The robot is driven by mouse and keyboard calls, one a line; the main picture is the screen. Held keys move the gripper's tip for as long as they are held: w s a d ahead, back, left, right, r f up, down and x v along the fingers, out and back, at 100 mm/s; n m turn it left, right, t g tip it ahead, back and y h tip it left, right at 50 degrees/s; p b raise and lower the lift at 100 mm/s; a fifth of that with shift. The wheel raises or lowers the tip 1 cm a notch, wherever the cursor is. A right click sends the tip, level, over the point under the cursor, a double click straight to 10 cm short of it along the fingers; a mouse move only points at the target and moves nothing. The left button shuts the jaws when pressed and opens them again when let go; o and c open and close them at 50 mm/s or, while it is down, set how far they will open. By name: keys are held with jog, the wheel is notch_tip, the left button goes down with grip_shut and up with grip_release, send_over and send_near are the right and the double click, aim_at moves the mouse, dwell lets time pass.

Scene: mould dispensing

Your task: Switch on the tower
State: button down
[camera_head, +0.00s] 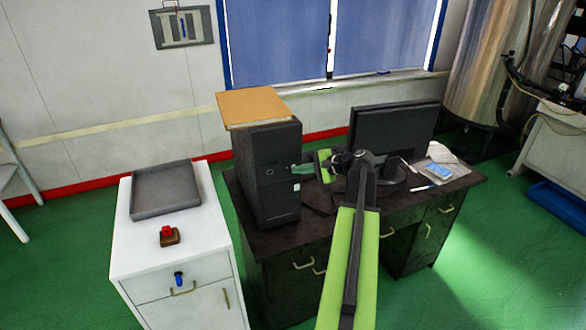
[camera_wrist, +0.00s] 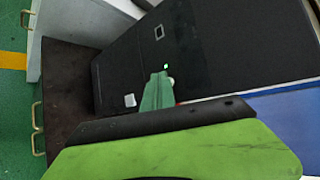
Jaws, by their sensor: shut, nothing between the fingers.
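The black computer tower (camera_head: 265,150) stands upright on the dark desk, left of the monitor. In the wrist view its dark front (camera_wrist: 115,75) fills much of the picture, with a small pale square label (camera_wrist: 130,100) and a square outline (camera_wrist: 159,32). My gripper (camera_head: 293,169) is shut and empty, its tips at the tower's front face. In the wrist view the green fingers (camera_wrist: 162,82) point at the front. I cannot tell whether the tips touch.
A brown board (camera_head: 254,106) lies on top of the tower. The monitor (camera_head: 390,130) stands right of my gripper on the desk (camera_head: 290,236). A white cabinet (camera_head: 130,245) at the left bears a grey tray (camera_head: 165,188) and a red button (camera_head: 168,231). Papers lie at the desk's right.

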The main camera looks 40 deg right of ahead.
jog(key=shift+s, duration=0.1)
jog(key=shift+s+a, duration=0.3)
jog(key=shift+s, duration=0.4)
jog(key=s, duration=0.1)
jog(key=s+a, duration=0.1)
jog(key=s, duration=0.1)
jog(key=s+a, duration=0.1)
jog(key=shift+s, duration=0.3)
dwell(0.7)
